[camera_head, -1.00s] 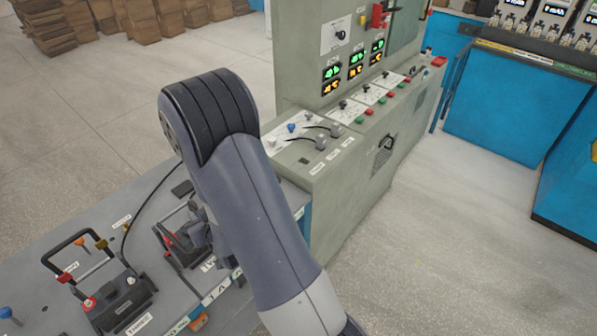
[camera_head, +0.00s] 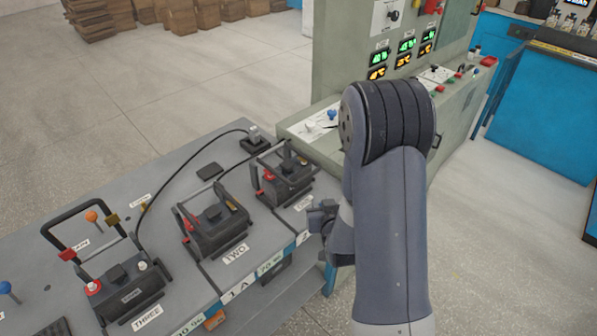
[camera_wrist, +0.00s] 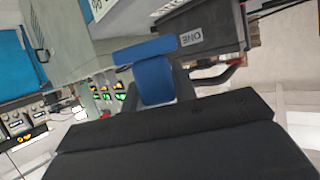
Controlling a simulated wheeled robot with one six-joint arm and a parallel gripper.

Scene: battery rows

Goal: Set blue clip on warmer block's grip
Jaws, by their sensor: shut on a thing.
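My gripper (camera_head: 322,216) is low beside the bench's front edge, right of the block marked TWO (camera_head: 215,232) and just in front of the rightmost block (camera_head: 285,183). In the wrist view it is shut on the blue clip (camera_wrist: 153,78), which sits between its dark fingers. The block marked ONE (camera_wrist: 196,36) shows just beyond the clip; the clip appears apart from its grip, though depth is unclear. The block marked THREE (camera_head: 128,292) stands at left with a raised black grip (camera_head: 68,222). The clip is hidden in the head view. Temperature readings are too small to compare.
A console with green and orange displays (camera_head: 405,58) stands behind my arm. A black cable (camera_head: 180,155) crosses the grey bench (camera_head: 75,190). An orange knob (camera_head: 91,216) and a blue knob (camera_head: 5,287) stand at left. Open floor lies right of my arm.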

